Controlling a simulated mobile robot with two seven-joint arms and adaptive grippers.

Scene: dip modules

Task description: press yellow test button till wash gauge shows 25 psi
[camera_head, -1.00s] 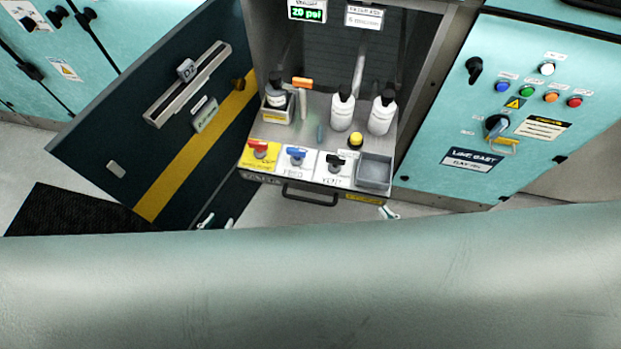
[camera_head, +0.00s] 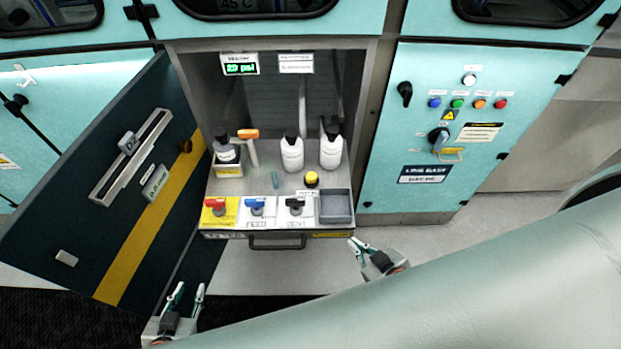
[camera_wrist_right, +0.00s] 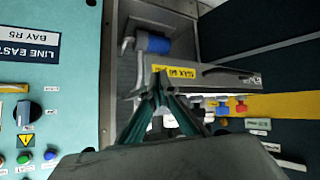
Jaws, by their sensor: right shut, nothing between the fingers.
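The yellow button (camera_head: 312,179) sits on the pulled-out shelf (camera_head: 262,184), behind the grey tray. The wash gauge (camera_head: 240,64) at the upper left of the bay shows green digits in the low twenties of psi; the last digit is blurred. My right gripper (camera_head: 356,246) is shut and empty, in front of and below the shelf's right corner, apart from the button. In the right wrist view its fingertips (camera_wrist_right: 161,76) meet before the shelf's front; the button cannot be made out there. My left gripper (camera_head: 187,290) is open and empty at the lower left, below the open door.
Red (camera_head: 215,204), blue (camera_head: 257,206) and black (camera_head: 296,205) valve handles line the shelf front beside the grey tray (camera_head: 335,206). Two white bottles (camera_head: 292,154) stand behind. The dark door (camera_head: 100,190) hangs open at left. A teal control panel (camera_head: 450,140) is at right.

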